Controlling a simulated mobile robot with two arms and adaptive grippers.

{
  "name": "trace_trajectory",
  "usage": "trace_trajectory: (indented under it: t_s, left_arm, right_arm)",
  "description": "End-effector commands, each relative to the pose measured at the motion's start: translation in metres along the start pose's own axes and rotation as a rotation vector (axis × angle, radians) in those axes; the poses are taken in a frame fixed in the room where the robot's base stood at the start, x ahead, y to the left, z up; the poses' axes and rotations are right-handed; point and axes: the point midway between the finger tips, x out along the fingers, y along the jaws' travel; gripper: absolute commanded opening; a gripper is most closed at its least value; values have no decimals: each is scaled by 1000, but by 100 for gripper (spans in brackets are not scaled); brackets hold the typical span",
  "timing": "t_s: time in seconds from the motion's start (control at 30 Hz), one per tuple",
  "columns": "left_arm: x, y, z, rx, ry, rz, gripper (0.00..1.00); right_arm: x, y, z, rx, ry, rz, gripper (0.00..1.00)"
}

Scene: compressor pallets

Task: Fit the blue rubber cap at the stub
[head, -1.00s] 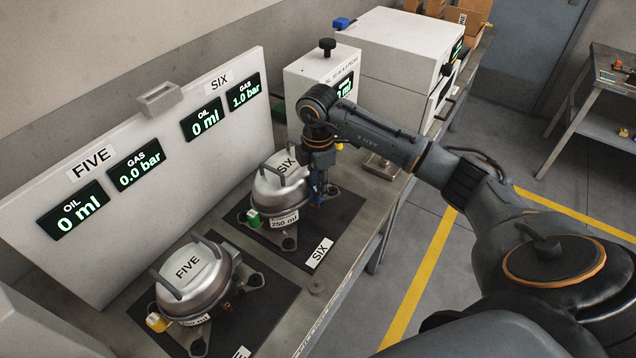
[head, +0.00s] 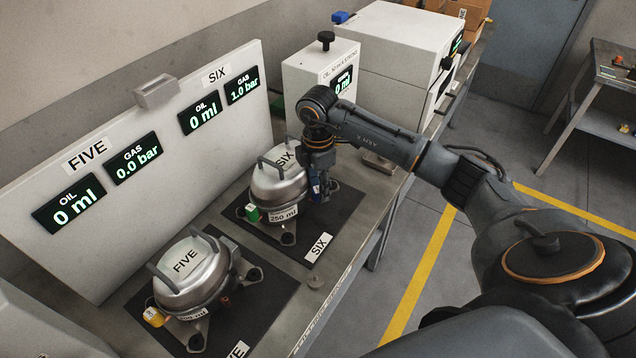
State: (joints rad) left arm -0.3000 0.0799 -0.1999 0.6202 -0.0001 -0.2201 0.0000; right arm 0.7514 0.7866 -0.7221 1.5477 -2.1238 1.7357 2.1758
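Compressor SIX (head: 277,183), a silver domed unit with a green cap (head: 252,213) at its front left, stands on a dark mat. My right gripper (head: 324,192) points down at the right side of compressor SIX. A small blue piece (head: 314,187), likely the blue rubber cap, shows at its fingers, close against the compressor. I cannot tell whether the fingers are shut on it. The stub is hidden or too small to make out. My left gripper is not in view.
Compressor FIVE (head: 187,268), with a yellow cap (head: 153,317), stands nearer on its own mat. A white display panel (head: 150,200) runs behind both. An oil station (head: 312,78) and a larger white machine (head: 395,45) stand beyond.

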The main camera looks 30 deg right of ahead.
Motion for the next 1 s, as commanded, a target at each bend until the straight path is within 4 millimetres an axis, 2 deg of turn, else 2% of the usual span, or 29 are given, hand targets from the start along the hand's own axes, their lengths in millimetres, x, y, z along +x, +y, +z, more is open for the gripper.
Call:
trace_trajectory:
  t_s: [0.33,0.47,0.8,1.0]
  left_arm:
    - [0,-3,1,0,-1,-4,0]
    - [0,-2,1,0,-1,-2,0]
    - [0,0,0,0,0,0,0]
    - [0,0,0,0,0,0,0]
  right_arm:
    - [-4,3,-1,0,5,11,51]
    - [-15,3,-1,-1,5,13,51]
    - [-84,3,1,1,3,12,51]
    - [-113,2,1,2,2,8,51]
